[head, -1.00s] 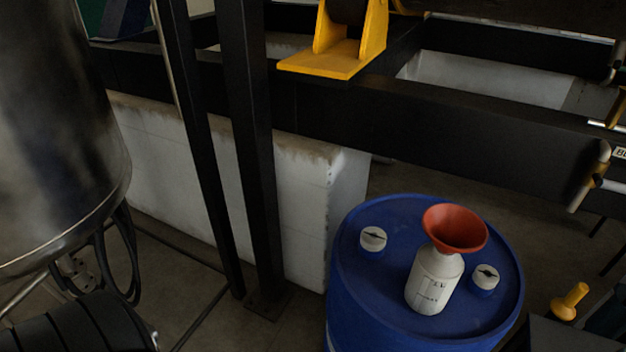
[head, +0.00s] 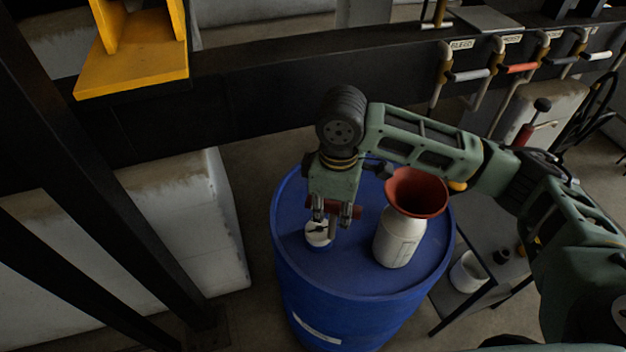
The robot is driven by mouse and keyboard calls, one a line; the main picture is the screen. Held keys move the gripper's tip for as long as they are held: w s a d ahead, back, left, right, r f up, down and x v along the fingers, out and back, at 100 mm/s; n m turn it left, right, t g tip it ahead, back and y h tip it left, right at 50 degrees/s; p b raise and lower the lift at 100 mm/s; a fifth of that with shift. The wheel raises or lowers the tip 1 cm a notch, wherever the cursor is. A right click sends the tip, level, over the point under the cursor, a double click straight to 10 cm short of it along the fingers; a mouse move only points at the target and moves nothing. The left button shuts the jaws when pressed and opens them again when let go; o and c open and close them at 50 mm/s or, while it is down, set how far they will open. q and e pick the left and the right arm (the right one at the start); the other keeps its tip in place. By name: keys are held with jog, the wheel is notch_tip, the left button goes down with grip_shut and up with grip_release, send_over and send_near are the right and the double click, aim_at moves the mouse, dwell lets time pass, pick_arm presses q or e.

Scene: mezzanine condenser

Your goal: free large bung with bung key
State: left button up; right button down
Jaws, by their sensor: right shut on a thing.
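The blue drum (head: 290,215) stands upright on the floor. A white bung (head: 318,236), which I take for the large one, sits at the left of its lid. My right gripper (head: 334,214) points down just above this bung. It is shut on the bung key (head: 345,210), of which a red bar shows between the fingers. The fingers partly cover the bung, and I cannot tell whether the key touches it. The second, smaller bung is hidden. My left gripper is not in view.
A dark beam (head: 260,95) runs behind the drum, with labelled valve handles (head: 520,68) at right. A low table (head: 490,262) with a white cup (head: 468,272) stands to the right.

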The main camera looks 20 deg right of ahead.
jog(key=shift+w+a+f+n+p, duration=0.2)
jog(key=shift+w+f+n+p, duration=0.8)
jog(key=shift+n, duration=1.65)
jog(key=shift+w+a+f+n+p, duration=0.15)
jog(key=shift+w+f+n+p, duration=0.85)
jog(key=shift+n, duration=1.6)
jog(key=shift+w+a+f+n+p, duration=0.2)
jog(key=shift+w+f+n+p, duration=0.25)
jog(key=shift+w+f+n, duration=1.6)
jog(key=n, duration=0.2)
jog(key=s+n, duration=0.1)
jog(key=n, duration=0.4)
jog(key=shift+s+r+n+p, duration=0.4)
jog(key=n, duration=0.4)
jog(key=shift+n, duration=0.3)
jog(key=n, duration=0.4)
jog(key=shift+s+n, duration=0.1)
jog(key=shift+n, duration=0.3)
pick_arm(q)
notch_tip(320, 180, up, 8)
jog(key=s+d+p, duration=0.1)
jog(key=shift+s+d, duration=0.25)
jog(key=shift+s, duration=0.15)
pick_arm(e)
jog(key=shift+r, duration=2.45)
